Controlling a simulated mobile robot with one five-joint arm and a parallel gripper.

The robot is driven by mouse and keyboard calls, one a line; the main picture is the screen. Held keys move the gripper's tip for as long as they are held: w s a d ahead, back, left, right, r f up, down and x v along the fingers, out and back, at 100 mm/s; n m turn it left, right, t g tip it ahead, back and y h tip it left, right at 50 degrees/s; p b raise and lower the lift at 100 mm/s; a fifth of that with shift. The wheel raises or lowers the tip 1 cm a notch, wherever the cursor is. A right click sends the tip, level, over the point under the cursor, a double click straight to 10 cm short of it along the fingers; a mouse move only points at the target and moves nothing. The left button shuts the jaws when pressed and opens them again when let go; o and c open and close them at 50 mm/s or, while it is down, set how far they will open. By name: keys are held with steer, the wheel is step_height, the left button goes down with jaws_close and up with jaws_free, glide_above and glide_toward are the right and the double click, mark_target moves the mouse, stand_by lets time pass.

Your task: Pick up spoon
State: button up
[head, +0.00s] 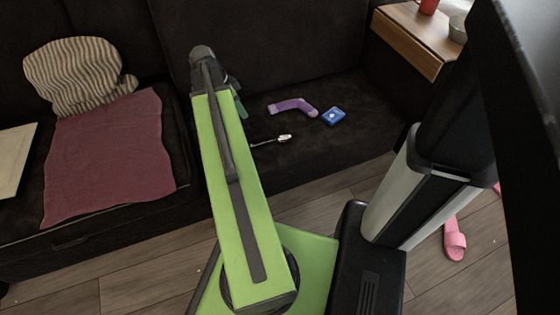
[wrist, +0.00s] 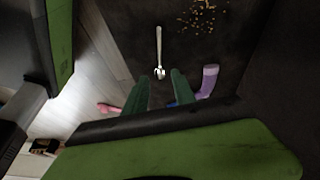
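A metal spoon (head: 272,141) lies on the dark sofa seat (head: 330,155), near its front edge. In the wrist view the spoon (wrist: 159,45) points up and down the picture, with its bowl end lined up between the fingertips. My gripper (wrist: 159,76) is open, with its two green fingers apart and nothing held between them. The wrist view does not clearly show how high the fingers are above the seat. In the head view my arm hides most of the gripper; a green finger (head: 240,104) shows left of the spoon.
Crumbs (wrist: 197,15) show on the dark seat. A striped pillow (head: 78,75) and red cloth (head: 110,155) are at left. Pink slipper (head: 455,240) on the floor.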

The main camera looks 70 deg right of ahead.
steer(key=s+d+f+m+b, duration=0.1)
steer(key=s+d+f+m, duration=0.1)
steer(key=s+f, duration=0.1)
steer(key=b, duration=1.7)
glide_toward(272, 143)
steer(key=x, duration=0.7)
steer(key=shift+s+d+r, duration=0.1)
steer(key=shift+s+d, duration=0.2)
steer(key=shift+d, duration=0.1)
steer(key=shift+r+p, duration=0.2)
steer(key=shift+p, duration=0.25)
jaws_close()
